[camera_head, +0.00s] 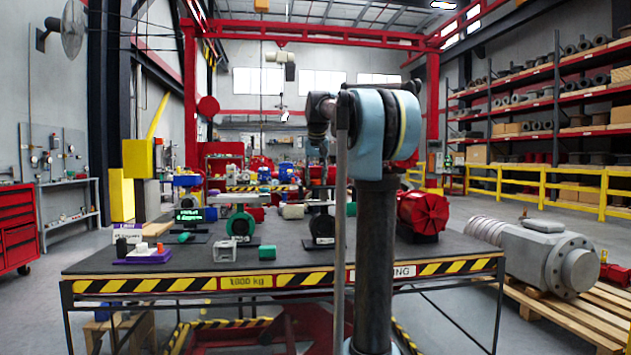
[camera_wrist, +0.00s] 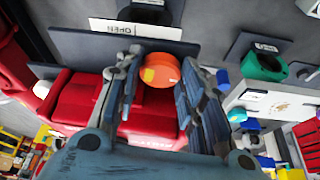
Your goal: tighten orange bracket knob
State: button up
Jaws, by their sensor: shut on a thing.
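The orange bracket knob (camera_wrist: 160,70) shows in the wrist view as a round disc with a small yellow patch. My gripper (camera_wrist: 162,66) has one grey-blue finger on each side of it and is shut on it. A red body (camera_wrist: 85,100) lies behind and below the knob, partly covered by the fingers. A dark flat plate (camera_wrist: 90,48) runs behind the knob. The head view does not show the knob or my gripper clearly, as my arm blocks that part of the table.
The dark-topped worktable (camera_head: 280,262) has a striped front edge. A red motor (camera_head: 423,212) stands at its right end. A large grey valve unit (camera_head: 545,255) lies on a pallet.

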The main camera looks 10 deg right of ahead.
dwell(0.3)
jog(key=o, duration=1)
jog(key=shift+o, duration=0.2)
jog(key=shift+r, duration=0.1)
jog(key=v, duration=1.1)
jog(key=shift+r, duration=0.3)
jog(key=shift+s, duration=0.2)
